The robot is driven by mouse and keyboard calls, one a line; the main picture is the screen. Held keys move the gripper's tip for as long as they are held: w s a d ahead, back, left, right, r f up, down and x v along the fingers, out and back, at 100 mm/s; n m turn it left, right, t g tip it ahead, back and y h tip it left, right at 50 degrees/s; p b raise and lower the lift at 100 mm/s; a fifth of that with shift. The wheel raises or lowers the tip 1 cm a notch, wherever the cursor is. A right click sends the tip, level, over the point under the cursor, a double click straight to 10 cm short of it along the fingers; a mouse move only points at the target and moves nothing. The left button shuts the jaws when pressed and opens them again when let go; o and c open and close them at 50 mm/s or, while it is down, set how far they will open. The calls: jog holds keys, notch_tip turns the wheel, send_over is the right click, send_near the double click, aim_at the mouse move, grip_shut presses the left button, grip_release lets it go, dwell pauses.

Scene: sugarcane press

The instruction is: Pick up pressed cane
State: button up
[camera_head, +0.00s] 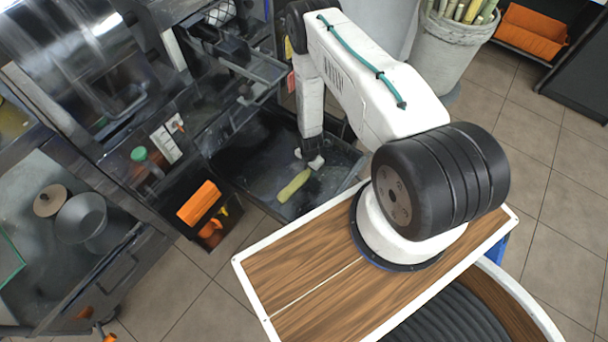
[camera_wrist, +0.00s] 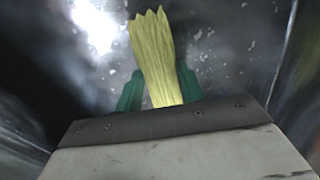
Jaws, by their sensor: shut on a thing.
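The pressed cane (camera_head: 294,185) is a short, flat, yellow-green piece with a frayed end. It is at the dark metal tray (camera_head: 262,150) of the press in the head view. My gripper (camera_head: 311,164) reaches down into that tray at the cane's upper right end. In the wrist view, the cane (camera_wrist: 154,58) stands out between the two green fingers of my gripper (camera_wrist: 160,92), which are shut on it. Its lower end is hidden behind the gripper body. I cannot tell whether the cane touches the tray floor.
The tray's walls stand close around my gripper. The press frame (camera_head: 150,110) is to the left, with an orange box (camera_head: 199,203) beside the tray. A bucket of canes (camera_head: 447,48) stands at the upper right. Tiled floor (camera_head: 530,130) is open at right.

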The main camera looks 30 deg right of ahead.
notch_tip(320, 180, up, 10)
dwell(0.6)
dwell(0.4)
